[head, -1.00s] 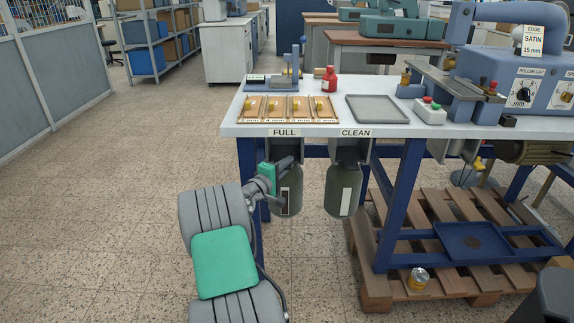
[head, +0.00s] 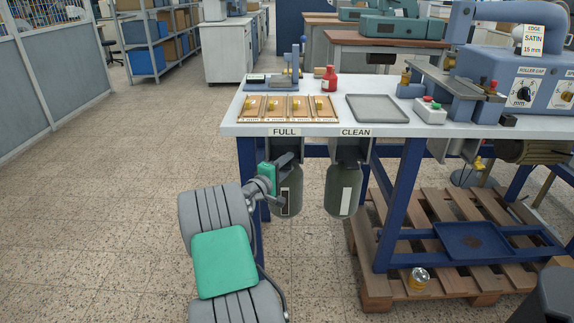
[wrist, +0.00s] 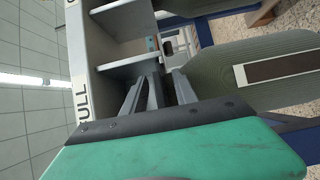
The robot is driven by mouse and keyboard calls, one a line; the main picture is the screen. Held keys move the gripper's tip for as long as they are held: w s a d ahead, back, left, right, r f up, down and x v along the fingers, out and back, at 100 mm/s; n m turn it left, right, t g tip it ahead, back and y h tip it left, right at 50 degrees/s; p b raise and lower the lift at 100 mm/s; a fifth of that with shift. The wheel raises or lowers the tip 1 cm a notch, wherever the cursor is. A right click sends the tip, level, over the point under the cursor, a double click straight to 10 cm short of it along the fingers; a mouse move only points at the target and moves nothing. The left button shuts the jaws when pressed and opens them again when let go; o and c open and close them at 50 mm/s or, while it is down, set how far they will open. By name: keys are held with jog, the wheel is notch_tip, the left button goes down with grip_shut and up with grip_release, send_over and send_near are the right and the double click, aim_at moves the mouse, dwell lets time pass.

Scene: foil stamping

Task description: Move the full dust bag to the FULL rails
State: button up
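The full dust bag (head: 286,203), grey-green with a dark brown strip, hangs upright below the FULL label (head: 284,132) under the bench's front edge. In the wrist view the bag (wrist: 215,75) lies sideways at the right. The pale FULL rails (wrist: 125,61) show left of it. My gripper (head: 287,161) is at the top of the bag, just under the FULL holder. In the wrist view its fingers (wrist: 166,75) have a narrow gap between them, and I cannot tell whether they grip the bag's neck. The gripper hides the bag's neck, so its seating on the rails is unclear.
A second bag (head: 343,190) with a white strip hangs close on the right, under the CLEAN label (head: 356,133). A blue bench leg (head: 398,205) and a pallet (head: 378,285) stand further right. The floor (head: 110,200) on the left is clear.

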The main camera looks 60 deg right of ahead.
jog(key=shift+f, duration=0.1)
jog(key=a, duration=0.7)
jog(key=shift+w+a+p, duration=0.35)
jog(key=shift+a+p, duration=0.05)
